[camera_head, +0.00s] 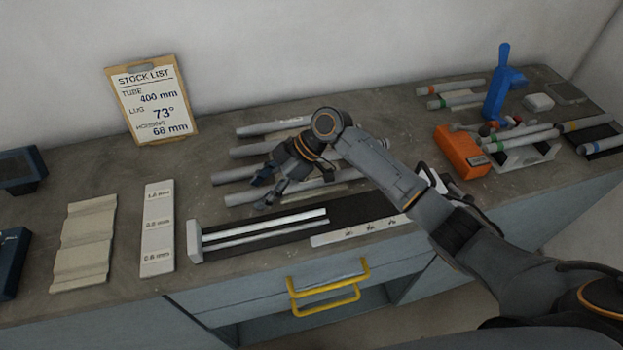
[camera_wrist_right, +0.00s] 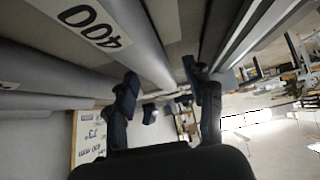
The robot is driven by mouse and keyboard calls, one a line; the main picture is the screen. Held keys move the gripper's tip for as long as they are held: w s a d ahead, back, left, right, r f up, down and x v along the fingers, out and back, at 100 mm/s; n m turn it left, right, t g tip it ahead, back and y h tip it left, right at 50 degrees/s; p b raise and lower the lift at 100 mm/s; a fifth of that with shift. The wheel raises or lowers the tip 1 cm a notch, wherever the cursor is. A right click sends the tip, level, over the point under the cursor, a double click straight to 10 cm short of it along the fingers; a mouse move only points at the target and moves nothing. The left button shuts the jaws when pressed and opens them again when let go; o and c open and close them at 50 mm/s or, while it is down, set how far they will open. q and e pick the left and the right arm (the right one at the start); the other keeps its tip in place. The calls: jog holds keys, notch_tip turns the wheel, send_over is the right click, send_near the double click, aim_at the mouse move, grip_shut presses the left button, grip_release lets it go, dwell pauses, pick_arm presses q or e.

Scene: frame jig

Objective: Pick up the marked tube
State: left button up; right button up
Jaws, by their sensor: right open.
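In the right wrist view, a grey tube with a white label reading 400 (camera_wrist_right: 150,50) runs from the upper left toward the space between my fingers. My right gripper (camera_head: 264,191) is over the front of the row of grey tubes (camera_head: 232,177) on the bench. It is open, and its two fingers show apart in the wrist view (camera_wrist_right: 166,95) with nothing clamped between them. In the head view my gripper and arm hide part of the tubes, and I cannot read which one bears the 400 label. My left gripper is out of view.
A long dark jig with white rails (camera_head: 265,228) lies in front of the tubes. The stock list clipboard (camera_head: 152,100) says tube 400 mm. An orange box (camera_head: 461,152), a blue tool (camera_head: 497,90) and colour-banded tubes (camera_head: 455,102) are at the right. A grooved block (camera_head: 85,245) is left.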

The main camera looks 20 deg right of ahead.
grip_shut()
